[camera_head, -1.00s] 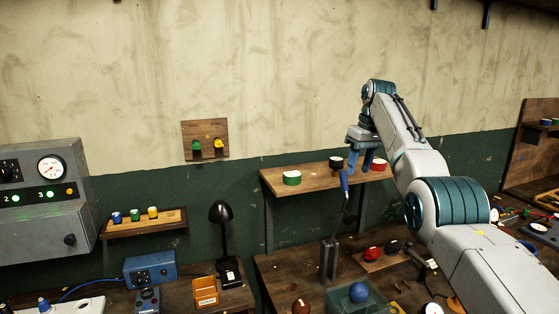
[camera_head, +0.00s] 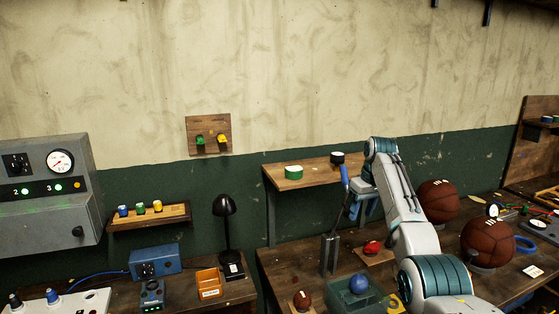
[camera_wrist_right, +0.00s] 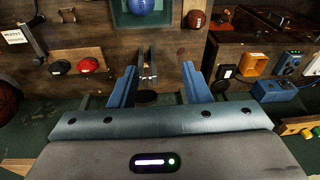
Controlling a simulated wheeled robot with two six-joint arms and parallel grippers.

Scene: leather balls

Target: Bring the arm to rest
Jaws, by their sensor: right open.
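My right arm reaches in from the lower right in the head view. Its gripper (camera_head: 360,207) hangs below the wrist, in front of the wall shelf's right part and above the bench, partly hidden by the arm. In the right wrist view the two blue fingers (camera_wrist_right: 160,85) stand apart with nothing held between them. Two large brown leather balls, one farther back (camera_head: 438,200) and one nearer (camera_head: 489,243), sit on the bench to the right of the arm. My left gripper is not in view.
A teal tray (camera_head: 335,303) holds a blue ball (camera_head: 359,284), with a small brown ball (camera_head: 302,299) beside it. A dark upright stand (camera_head: 329,254) with a blue-handled tool is left of the gripper. The wall shelf (camera_head: 300,179) carries a green roll (camera_head: 293,172).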

